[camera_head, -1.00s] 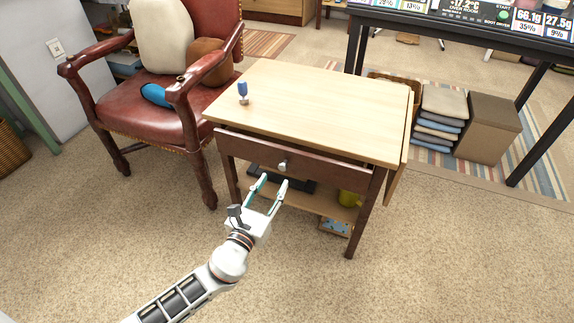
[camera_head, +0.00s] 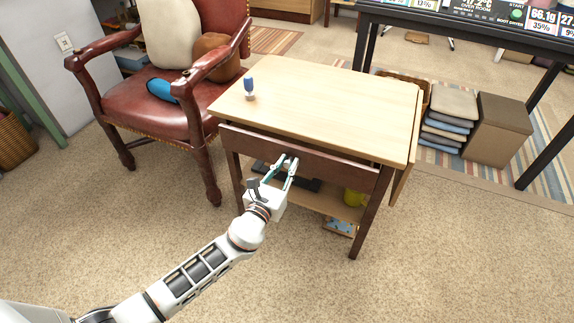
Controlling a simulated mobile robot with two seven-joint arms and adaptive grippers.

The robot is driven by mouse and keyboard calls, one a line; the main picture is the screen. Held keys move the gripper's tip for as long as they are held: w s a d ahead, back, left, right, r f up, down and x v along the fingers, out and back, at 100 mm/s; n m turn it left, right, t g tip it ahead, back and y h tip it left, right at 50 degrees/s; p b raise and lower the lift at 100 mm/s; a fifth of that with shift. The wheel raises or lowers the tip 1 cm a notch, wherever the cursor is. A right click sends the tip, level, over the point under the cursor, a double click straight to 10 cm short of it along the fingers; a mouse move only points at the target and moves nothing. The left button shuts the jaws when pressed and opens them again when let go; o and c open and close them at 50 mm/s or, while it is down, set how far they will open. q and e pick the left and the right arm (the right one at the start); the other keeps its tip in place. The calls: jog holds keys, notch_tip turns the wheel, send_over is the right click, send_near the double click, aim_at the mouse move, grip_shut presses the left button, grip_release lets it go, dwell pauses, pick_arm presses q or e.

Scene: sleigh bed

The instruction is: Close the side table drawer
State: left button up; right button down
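The side table (camera_head: 335,110) has a light wooden top and dark legs. Its drawer (camera_head: 335,169) has a dark brown front that stands a little out from under the top, with a dark gap behind its upper edge. The drawer's round knob sits near the middle of the front, partly hidden by my fingers. My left gripper (camera_head: 281,170) is at the drawer front, its two fingers apart on either side of the knob. I cannot tell whether the fingers touch the knob or the front. My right gripper is not in view.
A red leather armchair (camera_head: 150,110) with cushions stands close to the table's left. A small blue-topped item (camera_head: 249,88) stands on the tabletop. Folded cloths (camera_head: 447,120) and a brown box (camera_head: 498,130) lie to the right. The carpet in front is clear.

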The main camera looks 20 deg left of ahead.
aim_at(291, 158)
pick_arm(q)
grip_shut()
jog(key=shift+w, duration=0.2)
jog(key=w+b, duration=0.1)
jog(key=w, duration=0.2)
jog(key=shift+w+f, duration=0.2)
jog(key=shift+w+d, duration=0.1)
jog(key=shift+w, duration=0.3)
jog(key=shift+s+r, duration=0.1)
jog(key=shift+r, duration=0.05)
jog(key=o, duration=0.6)
grip_release()
jog(key=shift+c, duration=0.2)
jog(key=o, duration=0.3)
jog(key=shift+o, duration=0.2)
jog(key=shift+s, duration=0.1)
jog(key=s, duration=1.2)
jog(key=shift+a, duration=0.25)
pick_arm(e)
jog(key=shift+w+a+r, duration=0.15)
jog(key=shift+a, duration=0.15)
